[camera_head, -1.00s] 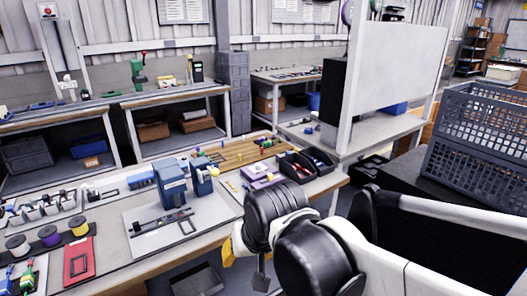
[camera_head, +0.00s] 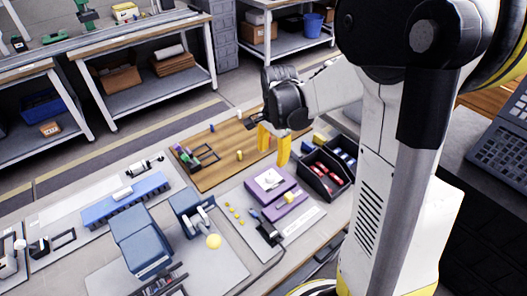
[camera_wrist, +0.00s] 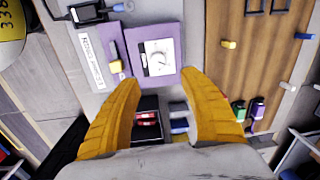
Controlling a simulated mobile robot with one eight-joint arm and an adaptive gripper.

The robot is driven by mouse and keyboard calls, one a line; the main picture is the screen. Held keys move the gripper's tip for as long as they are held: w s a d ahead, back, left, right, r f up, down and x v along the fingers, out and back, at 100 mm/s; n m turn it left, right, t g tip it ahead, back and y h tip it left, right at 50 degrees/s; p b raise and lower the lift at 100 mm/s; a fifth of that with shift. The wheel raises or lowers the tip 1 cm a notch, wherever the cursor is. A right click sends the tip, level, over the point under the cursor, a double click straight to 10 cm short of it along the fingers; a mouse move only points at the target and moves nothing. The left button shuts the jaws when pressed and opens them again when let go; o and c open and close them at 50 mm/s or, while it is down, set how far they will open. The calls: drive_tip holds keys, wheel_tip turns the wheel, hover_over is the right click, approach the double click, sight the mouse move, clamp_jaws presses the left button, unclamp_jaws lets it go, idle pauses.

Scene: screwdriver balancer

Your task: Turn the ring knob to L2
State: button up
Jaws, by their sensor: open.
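The purple box (camera_head: 288,207) stands on the bench, and in the wrist view (camera_wrist: 134,40) it lies ahead of my fingers. A white plate on it carries a round pale knob (camera_wrist: 159,60) with dark markings around it; I cannot read the labels or tell its setting. In the head view the white plate (camera_head: 268,179) is small. My gripper (camera_head: 274,146) has yellow fingers, open and empty, above the bench behind the box. In the wrist view the gripper (camera_wrist: 159,78) has its fingertips either side of the plate's near edge, apart from the knob.
A wooden board (camera_head: 218,160) with small pegs lies behind. A blue machine (camera_head: 140,240) stands front left.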

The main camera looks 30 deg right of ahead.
sight(271, 175)
wheel_tip(271, 175, down, 10)
drive_tip(key=b, duration=0.4)
drive_tip(key=shift+a+f, duration=0.15)
drive_tip(key=shift+f, duration=0.1)
drive_tip(key=shift+c, duration=0.5)
clamp_jaws()
